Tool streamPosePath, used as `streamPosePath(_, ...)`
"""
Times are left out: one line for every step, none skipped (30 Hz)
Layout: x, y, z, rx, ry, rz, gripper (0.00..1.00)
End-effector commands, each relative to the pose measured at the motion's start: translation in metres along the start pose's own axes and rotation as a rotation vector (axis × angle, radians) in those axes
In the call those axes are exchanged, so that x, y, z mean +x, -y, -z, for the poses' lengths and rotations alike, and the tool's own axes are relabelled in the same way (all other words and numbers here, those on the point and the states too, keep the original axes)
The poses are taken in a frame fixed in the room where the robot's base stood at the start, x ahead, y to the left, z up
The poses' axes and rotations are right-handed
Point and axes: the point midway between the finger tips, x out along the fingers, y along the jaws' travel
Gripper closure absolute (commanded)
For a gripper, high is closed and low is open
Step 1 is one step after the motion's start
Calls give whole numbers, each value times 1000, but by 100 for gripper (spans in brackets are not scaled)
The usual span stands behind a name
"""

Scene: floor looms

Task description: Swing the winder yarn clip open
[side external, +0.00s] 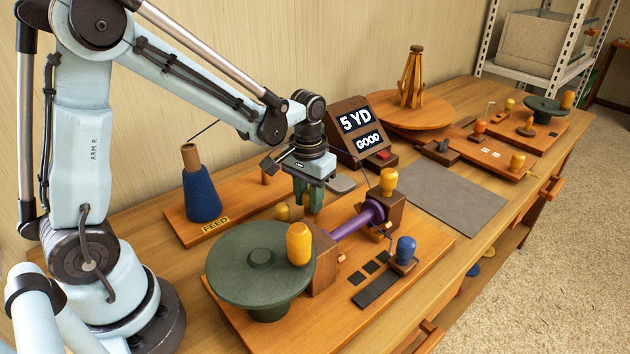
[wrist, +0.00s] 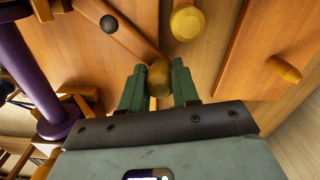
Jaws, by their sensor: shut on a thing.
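The winder stands on an orange-brown board (side external: 420,268), with a purple spool (side external: 355,222) between two wooden blocks and a green disc (side external: 235,262). My gripper (side external: 307,207) is low behind the spool, pointing down. In the wrist view its green fingers (wrist: 158,88) are shut on a small yellow-brown knob (wrist: 159,76). The knob sits at the end of a wooden lever (wrist: 125,38) with a dark round pivot (wrist: 108,22), which looks like the yarn clip. In the side view my gripper hides the clip. The purple spool (wrist: 28,70) is left of the fingers.
A yellow knob (wrist: 187,22) is just beyond the fingers, and a yellow peg (wrist: 284,68) stands at the right. The feed board holds a blue yarn cone (side external: 202,195). A sign box (side external: 352,130) reads "5 YD GOOD". A grey mat (side external: 440,198) lies clear.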

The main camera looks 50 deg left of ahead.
Motion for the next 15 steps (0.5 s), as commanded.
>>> streamPosePath(0,-1,1,17,0,0,100)
streamPosePath(0,-2,1,28,0,0,100)
streamPosePath(0,-3,2,47,0,0,100)
streamPosePath(0,-4,3,62,1,0,100)
streamPosePath(0,-5,4,79,1,0,100)
streamPosePath(0,-6,4,105,1,0,100)
streamPosePath(0,-8,5,126,1,0,100)
streamPosePath(0,-9,6,148,1,0,100)
streamPosePath(0,-11,7,181,1,0,100)
streamPosePath(0,-13,8,207,1,0,100)
streamPosePath(0,-15,8,233,1,0,100)
streamPosePath(0,-17,9,269,1,0,100)
streamPosePath(0,-19,10,296,1,0,100)
streamPosePath(0,-21,11,325,1,0,100)
streamPosePath(0,-23,11,362,1,0,100)
